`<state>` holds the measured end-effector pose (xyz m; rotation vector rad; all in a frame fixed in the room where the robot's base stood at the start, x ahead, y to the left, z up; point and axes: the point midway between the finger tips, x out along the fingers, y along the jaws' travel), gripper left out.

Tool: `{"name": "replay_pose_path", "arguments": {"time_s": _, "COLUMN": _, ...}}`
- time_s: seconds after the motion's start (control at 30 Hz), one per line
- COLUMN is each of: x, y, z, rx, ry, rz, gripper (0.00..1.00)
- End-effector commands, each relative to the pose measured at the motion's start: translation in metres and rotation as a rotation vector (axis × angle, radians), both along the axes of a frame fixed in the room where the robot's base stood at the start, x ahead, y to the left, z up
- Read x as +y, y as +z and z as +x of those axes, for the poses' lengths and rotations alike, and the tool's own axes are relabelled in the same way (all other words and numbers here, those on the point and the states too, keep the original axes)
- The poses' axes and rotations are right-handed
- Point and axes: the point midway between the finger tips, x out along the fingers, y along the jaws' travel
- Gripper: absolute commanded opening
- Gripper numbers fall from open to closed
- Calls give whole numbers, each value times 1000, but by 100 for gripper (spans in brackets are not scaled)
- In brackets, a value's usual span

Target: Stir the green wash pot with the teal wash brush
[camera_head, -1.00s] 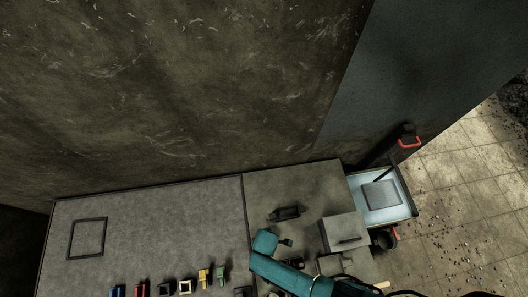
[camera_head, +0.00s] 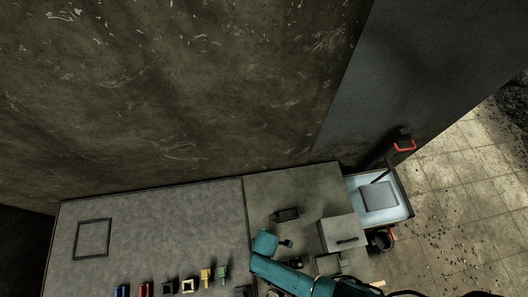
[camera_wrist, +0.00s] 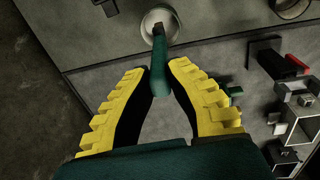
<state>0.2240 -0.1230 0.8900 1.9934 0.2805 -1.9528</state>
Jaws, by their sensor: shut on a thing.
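In the wrist view, my gripper (camera_wrist: 158,76) has its yellow ridged fingers closed around the teal wash brush (camera_wrist: 163,52). The brush points away from the fingers. Its dark far end lies over the mouth of a round pot with a pale rim (camera_wrist: 174,13) at the top edge. I cannot tell whether the tip is inside the pot or above it. The pot's outside is mostly out of view, so its green colour cannot be confirmed. In the head view, my teal arm covers the lower middle, and the gripper and brush cannot be made out.
Another round vessel (camera_wrist: 290,8) is at the wrist view's top right. Dark and red blocks (camera_wrist: 275,62) and square frames (camera_wrist: 300,126) stand at right. In the head view, small coloured pieces (camera_head: 206,276) line the table front; a grey box (camera_head: 342,233) and blue-white tray (camera_head: 398,205) are at right.

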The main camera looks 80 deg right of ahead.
Motion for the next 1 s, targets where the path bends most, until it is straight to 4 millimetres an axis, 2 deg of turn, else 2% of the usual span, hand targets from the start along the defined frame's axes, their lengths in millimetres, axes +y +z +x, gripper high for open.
{"name": "replay_pose_path", "arguments": {"time_s": 0.5, "x": 0, "y": 48, "z": 0, "rx": 0, "ry": 0, "rz": -1, "gripper": 0}}
{"name": "replay_pose_path", "arguments": {"time_s": 1.0, "x": 0, "y": 50, "z": 0, "rx": 0, "ry": 0, "rz": 0, "gripper": 0}}
